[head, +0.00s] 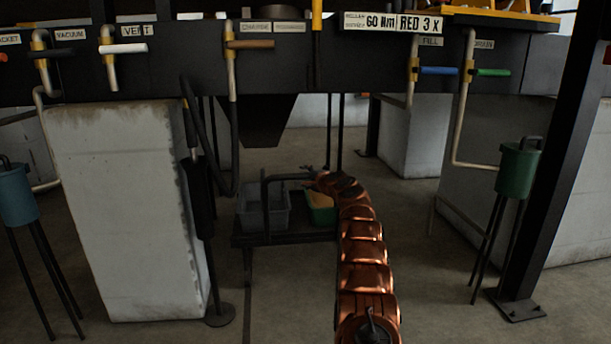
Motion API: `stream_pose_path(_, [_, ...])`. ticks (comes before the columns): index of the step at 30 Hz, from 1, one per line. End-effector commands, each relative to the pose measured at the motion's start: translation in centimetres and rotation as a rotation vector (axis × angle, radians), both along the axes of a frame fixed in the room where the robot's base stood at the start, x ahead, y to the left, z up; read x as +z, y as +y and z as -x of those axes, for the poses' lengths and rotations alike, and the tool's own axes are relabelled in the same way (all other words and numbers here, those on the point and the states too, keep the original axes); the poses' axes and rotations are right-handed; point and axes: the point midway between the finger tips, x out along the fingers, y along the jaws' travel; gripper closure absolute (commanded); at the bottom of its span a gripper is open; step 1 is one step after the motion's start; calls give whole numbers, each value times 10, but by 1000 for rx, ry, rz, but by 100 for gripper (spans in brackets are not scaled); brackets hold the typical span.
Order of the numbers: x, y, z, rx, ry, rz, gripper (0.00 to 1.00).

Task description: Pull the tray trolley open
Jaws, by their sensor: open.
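The tray trolley (285,239) is a low dark platform under the black overhead beam, in the middle of the head view. It carries a grey bin (278,219) and a green tray (318,214) with something yellow in it. A black bent bar handle (265,195) rises at its front and runs right toward my gripper. My gripper (308,168) is small and dark at the far end of my copper segmented arm. It is open, close to the right end of the handle. Whether it touches the bar cannot be told. My arm hides the trolley's right side.
A pale block (128,210) and a thin black post (205,230) stand left of the trolley. A green bucket on legs (517,168) and a dark slanted column (552,160) stand right. Pipes and labelled valves hang from the beam (285,70). Floor right of my arm is clear.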

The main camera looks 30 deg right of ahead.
Motion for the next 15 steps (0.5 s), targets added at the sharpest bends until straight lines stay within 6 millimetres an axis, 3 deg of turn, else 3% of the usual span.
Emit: stream_pose_path(15, [0, 0, -3, -1, -2, -2, 52])
